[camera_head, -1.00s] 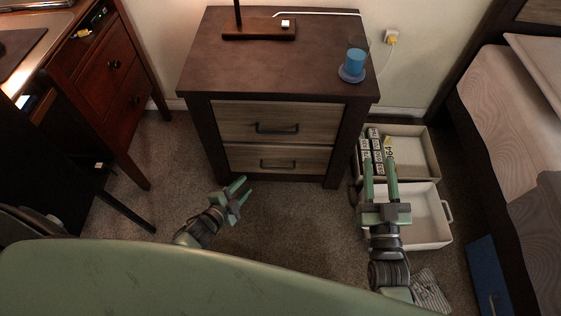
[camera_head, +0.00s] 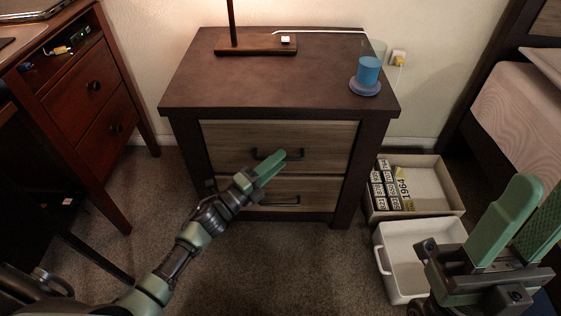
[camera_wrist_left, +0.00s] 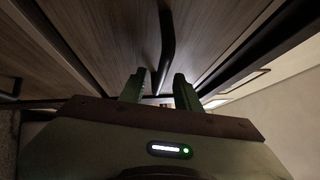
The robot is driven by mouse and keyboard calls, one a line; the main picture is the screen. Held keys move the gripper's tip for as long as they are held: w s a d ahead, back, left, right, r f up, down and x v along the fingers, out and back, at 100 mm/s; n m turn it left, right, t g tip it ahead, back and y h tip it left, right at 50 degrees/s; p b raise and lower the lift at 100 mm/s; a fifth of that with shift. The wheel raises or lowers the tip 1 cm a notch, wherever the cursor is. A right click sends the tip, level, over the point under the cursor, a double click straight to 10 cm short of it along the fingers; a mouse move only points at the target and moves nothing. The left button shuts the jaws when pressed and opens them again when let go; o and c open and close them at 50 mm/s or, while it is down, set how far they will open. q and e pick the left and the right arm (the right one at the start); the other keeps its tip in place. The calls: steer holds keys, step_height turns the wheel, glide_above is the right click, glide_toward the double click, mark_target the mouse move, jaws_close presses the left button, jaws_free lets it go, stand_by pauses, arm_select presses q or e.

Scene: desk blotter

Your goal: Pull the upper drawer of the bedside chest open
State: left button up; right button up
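The bedside chest (camera_head: 250,75) has a dark frame and two grey-wood drawers. The upper drawer (camera_head: 230,137) looks shut, its front flush with the frame. Its dark bar handle (camera_head: 297,157) is partly hidden by my left gripper (camera_head: 275,167), which is at the handle in the head view. In the left wrist view the left gripper (camera_wrist_left: 158,90) has its two green fingers apart, with a dark handle bar (camera_wrist_left: 167,40) running down toward the gap. Contact is unclear. My right gripper (camera_head: 541,197) is open and empty at the lower right.
A blue cup (camera_head: 368,72) on a coaster and a lamp base (camera_head: 254,45) stand on the chest. A wooden desk (camera_head: 88,110) stands left; carpet in front is clear.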

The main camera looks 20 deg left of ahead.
arm_select(q)
steer(key=shift+x, duration=0.85)
jaws_close()
stand_by(0.8)
